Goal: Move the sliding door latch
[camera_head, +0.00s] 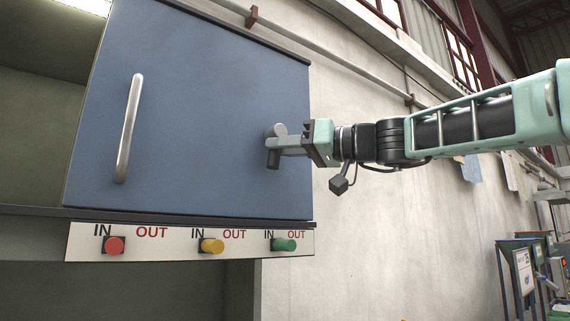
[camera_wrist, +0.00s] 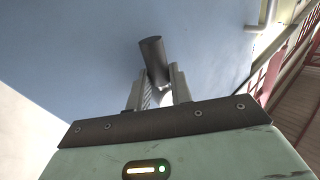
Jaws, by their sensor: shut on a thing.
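The blue sliding door (camera_head: 200,110) fills the upper left of the head view, with a long silver bar handle (camera_head: 129,128) on its left part. A small grey latch (camera_head: 273,158) sticks out near the door's right edge. My gripper (camera_head: 281,149) reaches in from the right, its fingers at the latch. In the wrist view the latch (camera_wrist: 152,55) shows as a dark grey cylinder, and my gripper (camera_wrist: 160,85) is shut on it from both sides. The fingers partly hide the latch's lower part.
Below the door a white panel (camera_head: 180,247) carries a red button (camera_head: 113,245), a yellow button (camera_head: 211,245) and a green button (camera_head: 284,244), labelled IN and OUT. A pipe (camera_head: 330,57) runs along the wall above. Free room lies to the right, below my arm.

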